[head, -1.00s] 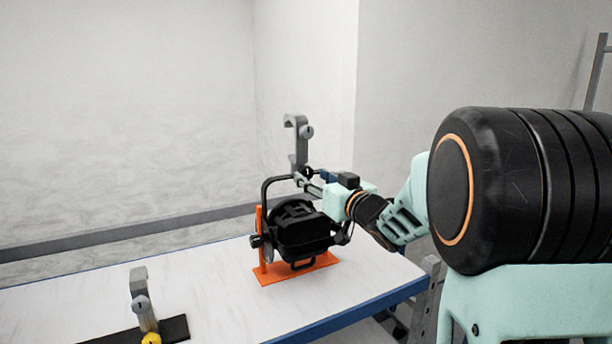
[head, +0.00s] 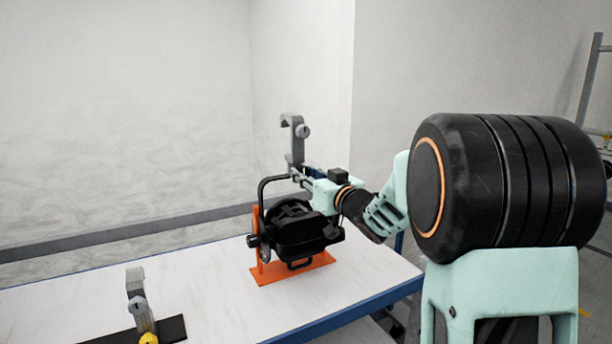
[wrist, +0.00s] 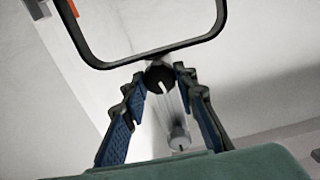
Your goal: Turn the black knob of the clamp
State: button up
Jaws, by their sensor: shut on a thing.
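The grey hook clamp (head: 293,140) stands upright on top of the black lamp's yoke, its hook at the top. Its black knob (wrist: 160,77) shows in the wrist view with a pale mark across it. My gripper (wrist: 160,80) is shut on the knob, one blue-padded finger on each side. In the head view my gripper (head: 299,177) reaches in from the right at the clamp's base, and the knob is hard to make out there. The clamp's grey bolt (wrist: 179,138) also shows between the fingers.
The black lamp (head: 298,230) rests in an orange stand (head: 292,273) on the white table (head: 225,300). Its black yoke (wrist: 150,62) passes just beyond my fingertips. A second grey clamp (head: 137,287) with a yellow knob (head: 149,338) stands on a black plate at the front left.

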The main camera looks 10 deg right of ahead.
jog(key=shift+b, duration=0.3)
jog(key=n+b, duration=1.5)
jog(key=n, duration=0.6)
jog(key=shift+f+n, duration=0.1)
jog(key=shift+n, duration=0.2)
dwell(0.4)
jog(key=o, duration=1.2)
jog(key=shift+c, duration=0.2)
jog(key=shift+s, duration=0.1)
